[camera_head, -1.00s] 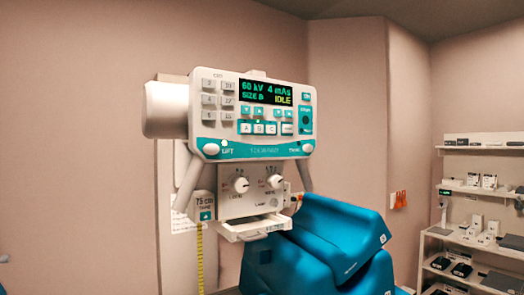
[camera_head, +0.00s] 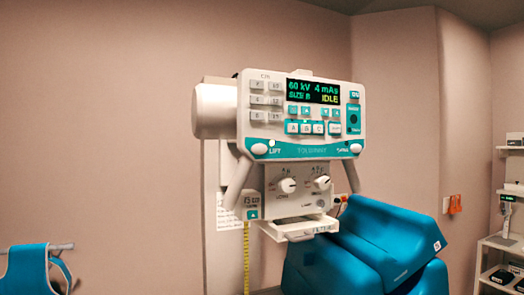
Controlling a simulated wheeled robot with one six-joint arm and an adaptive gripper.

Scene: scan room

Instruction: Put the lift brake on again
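The X-ray tube head (camera_head: 215,111) hangs near the middle of the head view, with a control panel (camera_head: 301,117) on its front. The display (camera_head: 313,92) reads 60 kV, 4 mAs, a size line and IDLE. A white oval button (camera_head: 259,148) sits beside the LIFT label at the panel's lower left. A similar white button (camera_head: 355,148) is at the lower right, its label too small to read surely. Below is a box with two knobs (camera_head: 287,186). I cannot make out the brake's state. My gripper is not in view.
A blue padded piece (camera_head: 383,236) stands below and right of the tube head. A yellow tape (camera_head: 246,267) hangs below it. A blue apron (camera_head: 27,270) hangs on a rail at lower left. Shelves (camera_head: 498,243) with small items stand at the right edge.

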